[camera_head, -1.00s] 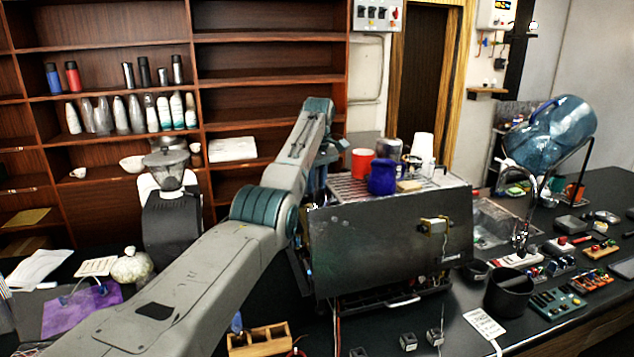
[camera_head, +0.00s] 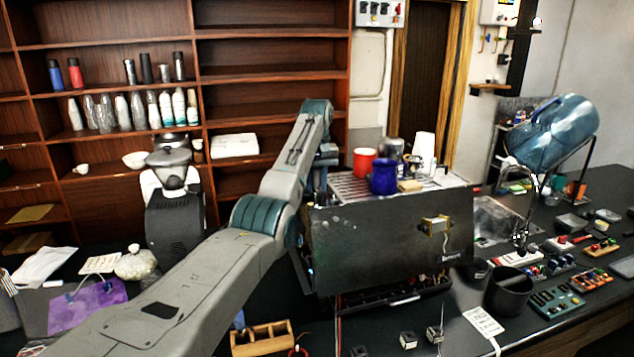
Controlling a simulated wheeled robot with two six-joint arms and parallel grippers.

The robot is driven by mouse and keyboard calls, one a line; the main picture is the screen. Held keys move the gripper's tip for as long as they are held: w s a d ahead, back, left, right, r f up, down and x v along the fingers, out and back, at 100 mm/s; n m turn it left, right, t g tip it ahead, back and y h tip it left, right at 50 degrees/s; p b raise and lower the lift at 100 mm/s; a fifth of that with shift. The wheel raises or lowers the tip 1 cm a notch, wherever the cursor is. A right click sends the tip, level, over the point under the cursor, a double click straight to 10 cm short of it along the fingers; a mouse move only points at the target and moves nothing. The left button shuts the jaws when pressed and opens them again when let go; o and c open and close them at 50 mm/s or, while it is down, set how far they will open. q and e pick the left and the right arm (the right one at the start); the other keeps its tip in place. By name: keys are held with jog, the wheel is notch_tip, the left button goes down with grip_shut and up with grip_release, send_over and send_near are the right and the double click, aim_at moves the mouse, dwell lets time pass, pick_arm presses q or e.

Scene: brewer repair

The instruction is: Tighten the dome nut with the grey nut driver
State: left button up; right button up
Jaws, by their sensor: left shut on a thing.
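My left arm reaches in from the left, and its wrist bends down at the left end of the brewer (camera_head: 390,245), a dark metal machine with a slatted top. My left gripper (camera_head: 312,193) is low behind the forearm there, mostly covered by my own arm. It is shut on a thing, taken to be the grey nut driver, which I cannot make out. The dome nut is not visible either; the brewer's left end is largely hidden by the arm. My right gripper is not in view.
A red cup (camera_head: 364,161), a blue jug (camera_head: 383,178) and white cups (camera_head: 424,146) stand on the brewer. A wooden box (camera_head: 262,339) lies in front, and a black bin (camera_head: 509,291) stands at right. A grinder (camera_head: 172,200) stands left of the arm.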

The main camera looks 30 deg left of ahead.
pick_arm(q)
jog(key=m, duration=0.3)
jog(key=shift+s+a, duration=0.1)
jog(key=shift+a, duration=0.05)
jog(key=m, duration=0.3)
jog(key=shift+a, duration=0.2)
jog(key=shift+m, duration=0.8)
jog(key=m, duration=0.4)
jog(key=shift+a+m, duration=0.25)
jog(key=shift+m, duration=0.05)
jog(key=shift+r, duration=0.15)
